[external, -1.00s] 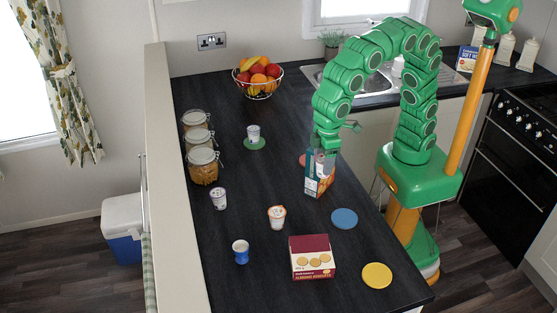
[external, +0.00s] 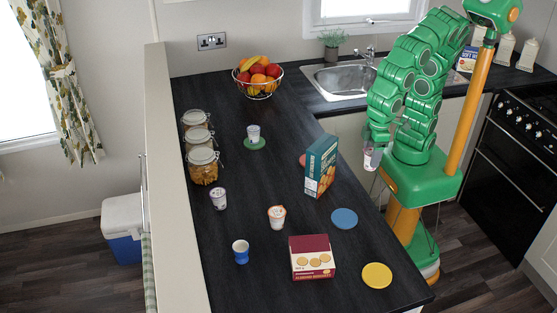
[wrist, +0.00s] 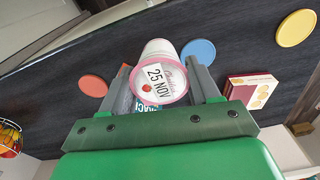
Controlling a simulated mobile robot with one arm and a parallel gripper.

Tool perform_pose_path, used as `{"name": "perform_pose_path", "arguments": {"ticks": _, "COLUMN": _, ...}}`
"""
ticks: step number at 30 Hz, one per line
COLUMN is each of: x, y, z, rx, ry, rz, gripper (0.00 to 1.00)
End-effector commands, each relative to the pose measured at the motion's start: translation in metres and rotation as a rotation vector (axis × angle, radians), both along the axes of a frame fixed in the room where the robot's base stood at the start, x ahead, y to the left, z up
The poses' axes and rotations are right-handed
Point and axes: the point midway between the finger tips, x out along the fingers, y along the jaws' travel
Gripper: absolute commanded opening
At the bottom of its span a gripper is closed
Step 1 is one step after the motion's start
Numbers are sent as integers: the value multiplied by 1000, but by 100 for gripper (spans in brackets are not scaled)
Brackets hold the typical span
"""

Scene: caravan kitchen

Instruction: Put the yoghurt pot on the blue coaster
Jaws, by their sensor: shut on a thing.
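My gripper (external: 376,150) is shut on a yoghurt pot (external: 373,158), held in the air just off the counter's right edge, beside my column. In the wrist view the pot (wrist: 160,78) sits tilted between the fingers, its pink-rimmed lid reading "25 NOV" toward the camera. The blue coaster (external: 344,218) lies bare on the counter, nearer the front than the pot; it also shows behind the right finger in the wrist view (wrist: 198,50).
A tall teal box (external: 321,160) stands between the counter's middle and my gripper, partly hiding a red coaster (external: 302,160). A biscuit box (external: 312,258) and yellow coaster (external: 377,275) lie in front. Other pots (external: 277,215) (external: 218,198), a blue cup (external: 240,252) and jars (external: 203,168) stand left.

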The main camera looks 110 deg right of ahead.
Motion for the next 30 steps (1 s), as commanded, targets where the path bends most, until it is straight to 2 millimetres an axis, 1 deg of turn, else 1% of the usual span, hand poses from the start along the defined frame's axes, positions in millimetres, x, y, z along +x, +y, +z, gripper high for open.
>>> {"name": "perform_pose_path", "arguments": {"ticks": 1, "x": -5, "y": 0, "z": 0, "rx": 0, "ry": -3, "rz": -3, "gripper": 22}}
{"name": "perform_pose_path", "arguments": {"ticks": 4, "x": -11, "y": -1, "z": -1, "rx": 0, "ry": -5, "rz": -9, "gripper": 22}}
{"name": "perform_pose_path", "arguments": {"ticks": 8, "x": -10, "y": 1, "z": -3, "rx": -1, "ry": -7, "rz": -12, "gripper": 22}}
{"name": "perform_pose_path", "arguments": {"ticks": 30, "x": 62, "y": 43, "z": -42, "rx": 1, "ry": -1, "rz": -13, "gripper": 22}}
